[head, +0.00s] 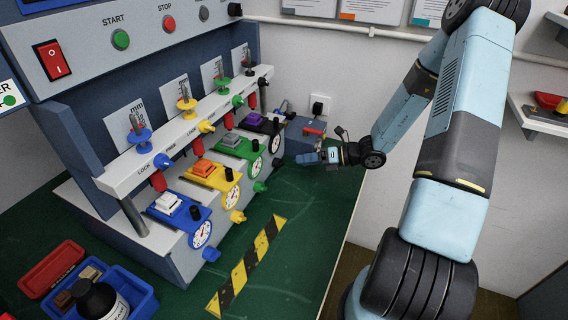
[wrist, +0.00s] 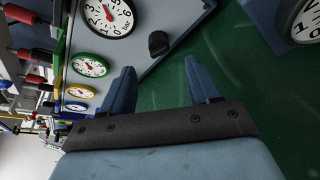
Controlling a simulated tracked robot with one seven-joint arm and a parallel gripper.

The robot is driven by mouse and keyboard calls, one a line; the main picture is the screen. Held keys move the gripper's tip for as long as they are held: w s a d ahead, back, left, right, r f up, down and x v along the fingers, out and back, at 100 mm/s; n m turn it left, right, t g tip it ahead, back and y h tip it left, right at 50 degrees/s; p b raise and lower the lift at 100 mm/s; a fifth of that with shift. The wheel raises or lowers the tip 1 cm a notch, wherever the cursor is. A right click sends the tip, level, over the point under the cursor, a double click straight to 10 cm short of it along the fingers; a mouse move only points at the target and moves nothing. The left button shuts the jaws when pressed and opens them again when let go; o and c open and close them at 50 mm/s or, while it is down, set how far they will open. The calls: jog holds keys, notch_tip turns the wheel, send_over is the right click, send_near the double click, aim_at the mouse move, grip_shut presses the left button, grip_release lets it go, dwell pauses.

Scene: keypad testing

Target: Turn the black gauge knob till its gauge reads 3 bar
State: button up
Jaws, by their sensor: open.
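The black gauge knob (wrist: 158,43) sticks out from the grey panel's lower edge in the wrist view, beside its white round gauge (wrist: 108,18). The gauge's red needle is visible, but I cannot read its value surely. In the head view the knob (head: 277,162) is at the far end of the panel, below its gauge (head: 276,143). My gripper (wrist: 159,66) is open and empty. Its two blue fingers point toward the knob, one to each side in the picture, with the knob beyond the tips and apparently untouched. In the head view my gripper (head: 302,158) is just right of the knob.
Green (wrist: 90,65), yellow (wrist: 80,91) and blue-rimmed gauges line the panel farther away. A blue box with a red top (head: 314,128) stands behind my gripper. Bins (head: 140,292) sit at the near left. The green bench (head: 300,225) is clear around the striped tape.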

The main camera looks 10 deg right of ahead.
aim_at(283, 163)
jog(key=x, duration=0.7)
jog(key=shift+w+a, duration=0.1)
jog(key=shift+a, duration=0.25)
jog(key=c, duration=1)
jog(key=shift+c, duration=0.2)
jog(key=shift+n+t+h, duration=0.9)
jog(key=shift+n+h, duration=0.1)
jog(key=shift+n, duration=1)
jog(key=shift+d, duration=0.1)
